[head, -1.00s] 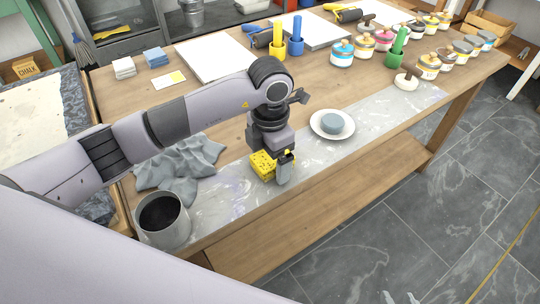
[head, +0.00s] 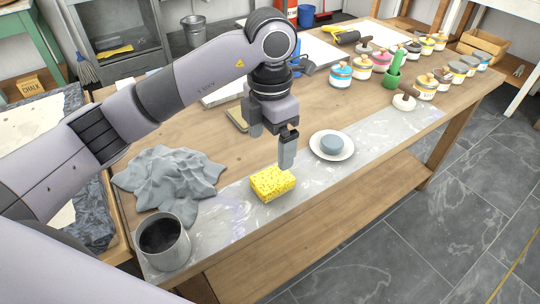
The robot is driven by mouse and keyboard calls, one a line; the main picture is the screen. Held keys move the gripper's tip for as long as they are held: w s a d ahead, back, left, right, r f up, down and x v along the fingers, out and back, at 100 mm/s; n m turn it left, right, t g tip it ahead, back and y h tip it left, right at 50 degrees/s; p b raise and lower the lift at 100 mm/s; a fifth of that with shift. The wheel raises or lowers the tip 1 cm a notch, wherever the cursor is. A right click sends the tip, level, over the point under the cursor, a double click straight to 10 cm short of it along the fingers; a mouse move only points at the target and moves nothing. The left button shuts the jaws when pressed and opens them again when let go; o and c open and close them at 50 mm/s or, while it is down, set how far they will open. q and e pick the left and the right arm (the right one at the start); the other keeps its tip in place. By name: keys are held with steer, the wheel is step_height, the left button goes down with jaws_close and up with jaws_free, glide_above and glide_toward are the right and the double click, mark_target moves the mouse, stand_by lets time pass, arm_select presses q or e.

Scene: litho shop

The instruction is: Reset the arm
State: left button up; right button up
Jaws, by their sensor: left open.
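My left gripper (head: 271,148) is open and empty above the table, its fingers pointing down. A yellow sponge (head: 272,183) lies on the grey stone-like strip (head: 215,222) along the table's front edge, below the gripper and apart from it. My left arm comes in from the left and arches over the table, hiding part of its back. My right gripper is not in view.
A grey cloth (head: 168,178) and a metal pot (head: 163,243) are at the front left. A white saucer with a blue-grey piece (head: 331,145) is right of the gripper. Several ink jars (head: 341,75) stand at the back right.

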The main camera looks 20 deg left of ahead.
arm_select(q)
steer(key=shift+r, duration=0.55)
